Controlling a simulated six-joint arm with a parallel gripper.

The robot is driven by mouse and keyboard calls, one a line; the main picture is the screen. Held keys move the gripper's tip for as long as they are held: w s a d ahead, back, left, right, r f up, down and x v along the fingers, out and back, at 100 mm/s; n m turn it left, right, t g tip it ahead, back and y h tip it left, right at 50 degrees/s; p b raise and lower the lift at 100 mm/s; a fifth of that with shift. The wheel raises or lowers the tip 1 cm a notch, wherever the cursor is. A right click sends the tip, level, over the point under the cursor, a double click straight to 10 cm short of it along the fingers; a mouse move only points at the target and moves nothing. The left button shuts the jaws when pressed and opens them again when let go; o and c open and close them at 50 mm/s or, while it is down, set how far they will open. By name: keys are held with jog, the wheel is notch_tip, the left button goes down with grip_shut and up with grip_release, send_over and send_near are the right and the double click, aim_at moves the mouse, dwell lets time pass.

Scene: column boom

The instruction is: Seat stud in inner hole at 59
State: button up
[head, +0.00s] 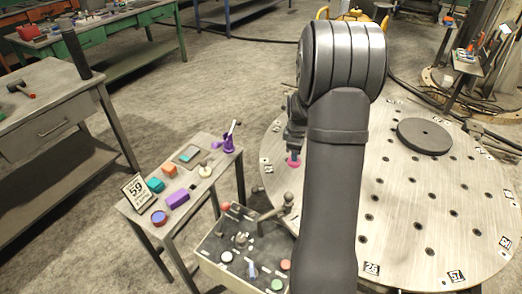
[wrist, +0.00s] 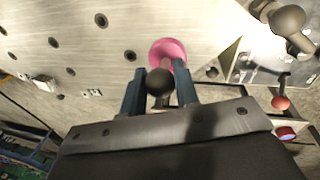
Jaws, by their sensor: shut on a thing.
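The stud has a pink flange (wrist: 168,50) and a dark ball-shaped knob (wrist: 159,82) in the wrist view. My gripper (wrist: 160,88) is shut on it, with one blue finger on each side. In the head view the pink flange (head: 293,162) shows below my gripper, over the left edge area of the round holed plate (head: 395,225). I cannot tell whether the stud touches the plate or sits in a hole. Dark holes (wrist: 130,55) lie near it in the wrist view. My arm hides part of the plate. A card reading 59 (head: 137,192) stands on the side table.
A dark disc (head: 424,136) lies on the plate's far side. The side table (head: 205,200) holds coloured blocks and a purple holder (head: 228,143). A control box (head: 240,250) with knobs and a joystick stands close to the plate's left edge. Number tags (head: 371,268) line the rim.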

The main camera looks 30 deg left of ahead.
jog(key=w+d, duration=0.3)
jog(key=d, duration=1.1)
notch_tip(320, 180, down, 6)
jog(key=shift+w, duration=0.2)
jog(key=shift+f, duration=0.5)
jog(key=shift+f, duration=1.9)
jog(key=o, duration=0.7)
notch_tip(320, 180, up, 8)
jog(key=shift+f, duration=0.25)
